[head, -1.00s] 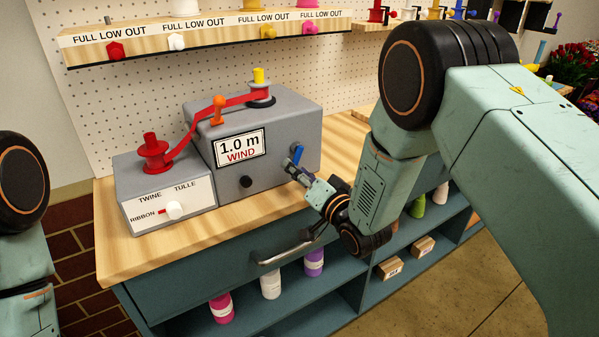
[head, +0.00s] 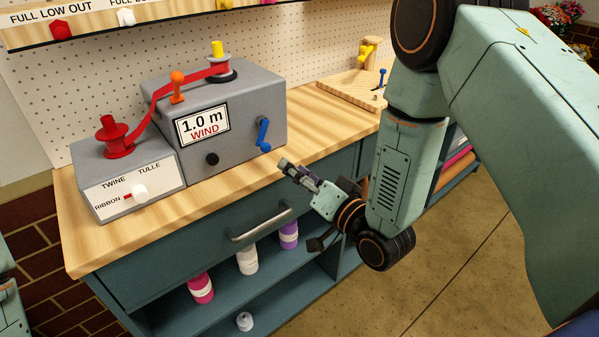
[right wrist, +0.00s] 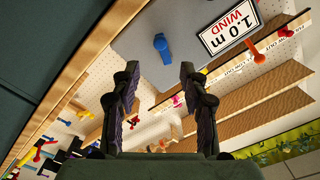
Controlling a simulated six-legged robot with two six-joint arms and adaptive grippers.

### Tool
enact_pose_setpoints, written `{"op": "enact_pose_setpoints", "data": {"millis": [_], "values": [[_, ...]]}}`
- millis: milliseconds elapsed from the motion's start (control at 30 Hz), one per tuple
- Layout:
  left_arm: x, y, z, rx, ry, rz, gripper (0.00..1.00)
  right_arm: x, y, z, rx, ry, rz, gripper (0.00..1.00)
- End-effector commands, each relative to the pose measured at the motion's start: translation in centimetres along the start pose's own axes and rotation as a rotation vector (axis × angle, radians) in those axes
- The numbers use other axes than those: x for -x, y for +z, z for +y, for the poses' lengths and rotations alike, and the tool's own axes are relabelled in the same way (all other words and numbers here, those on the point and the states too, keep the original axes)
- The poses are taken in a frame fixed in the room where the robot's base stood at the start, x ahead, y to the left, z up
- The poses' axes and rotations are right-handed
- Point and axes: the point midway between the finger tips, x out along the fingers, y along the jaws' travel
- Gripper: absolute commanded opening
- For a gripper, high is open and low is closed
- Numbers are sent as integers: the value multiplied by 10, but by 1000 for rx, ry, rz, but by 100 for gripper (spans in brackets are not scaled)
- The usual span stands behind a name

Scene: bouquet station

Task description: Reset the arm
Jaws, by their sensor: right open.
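My right gripper (head: 299,174) is in front of the workbench's front edge in the head view, open and empty. In the right wrist view its two fingers (right wrist: 160,92) stand apart with nothing between them. The grey winding machine (head: 230,150) reads "1.0 m WIND" and has a blue crank handle (head: 263,134) on its front right. The blue handle also shows in the right wrist view (right wrist: 163,48), beyond the fingertips and apart from them. My left gripper is out of view; only a part of my left arm shows at the left edge.
A red ribbon (head: 150,117) runs from a red spool (head: 116,138) past an orange post to the machine's top. The drawer handle (head: 261,226) sticks out below the benchtop (head: 120,233). Floor at the right is clear.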

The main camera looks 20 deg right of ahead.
Motion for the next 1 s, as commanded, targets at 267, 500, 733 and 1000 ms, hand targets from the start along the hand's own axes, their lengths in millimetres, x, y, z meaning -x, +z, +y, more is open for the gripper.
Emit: {"op": "enact_pose_setpoints", "data": {"millis": [267,500,733,1000], "values": [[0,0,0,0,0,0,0,4,0,0,0,0,1,44],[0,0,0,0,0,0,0,4,0,0,2,0,1,44],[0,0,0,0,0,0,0,17,34,36,167,171,-162,44],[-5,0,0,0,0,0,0,134,140,115,332,543,-685,44]]}}
